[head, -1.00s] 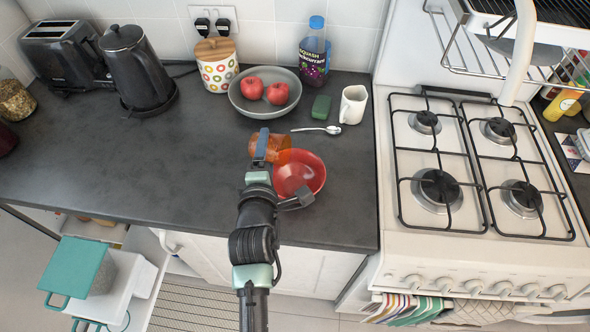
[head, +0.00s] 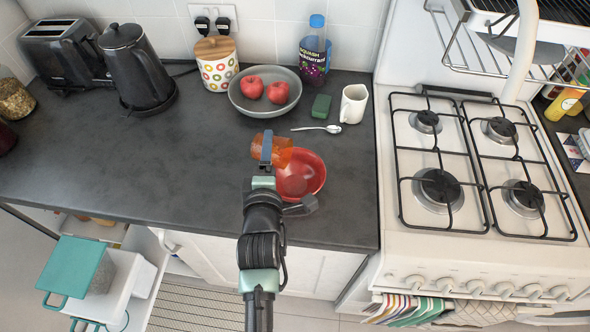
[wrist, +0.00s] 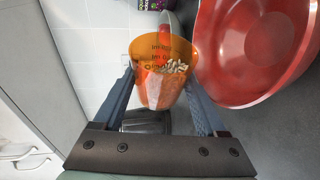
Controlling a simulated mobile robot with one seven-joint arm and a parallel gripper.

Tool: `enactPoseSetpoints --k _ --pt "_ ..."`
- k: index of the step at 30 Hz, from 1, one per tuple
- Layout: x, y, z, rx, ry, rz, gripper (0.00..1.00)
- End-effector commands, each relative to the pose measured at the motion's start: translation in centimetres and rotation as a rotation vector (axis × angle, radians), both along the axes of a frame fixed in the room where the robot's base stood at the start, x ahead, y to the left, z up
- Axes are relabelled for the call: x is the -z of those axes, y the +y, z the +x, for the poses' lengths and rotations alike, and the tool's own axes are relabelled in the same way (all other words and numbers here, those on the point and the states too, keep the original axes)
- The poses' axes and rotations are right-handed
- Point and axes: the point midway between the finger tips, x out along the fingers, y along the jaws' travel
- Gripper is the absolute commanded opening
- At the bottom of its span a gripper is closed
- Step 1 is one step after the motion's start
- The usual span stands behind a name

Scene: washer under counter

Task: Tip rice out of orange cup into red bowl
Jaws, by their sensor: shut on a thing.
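My gripper (wrist: 160,90) is shut on the orange cup (wrist: 164,60), with one finger on each side of it. In the wrist view the see-through cup has dark markings, and pale rice (wrist: 172,67) shows inside it. In the head view the cup (head: 283,152) lies on its side above the back left rim of the red bowl (head: 306,183), its right end over the bowl. The bowl stands on the dark counter near the front edge. It also shows in the wrist view (wrist: 235,40).
Behind the bowl are a spoon (head: 318,129), a white mug (head: 354,103), a green block (head: 321,105) and a grey bowl (head: 246,103) with red apples (head: 278,92). A gas stove (head: 400,270) stands at the right. The counter left of the cup is clear.

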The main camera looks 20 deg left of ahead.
Motion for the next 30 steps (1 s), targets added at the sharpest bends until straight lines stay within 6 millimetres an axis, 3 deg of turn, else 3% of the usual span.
enactPoseSetpoints --k 30 --pt "-0.3 -0.49 0.04 0.001 0.009 0.138 0.09"
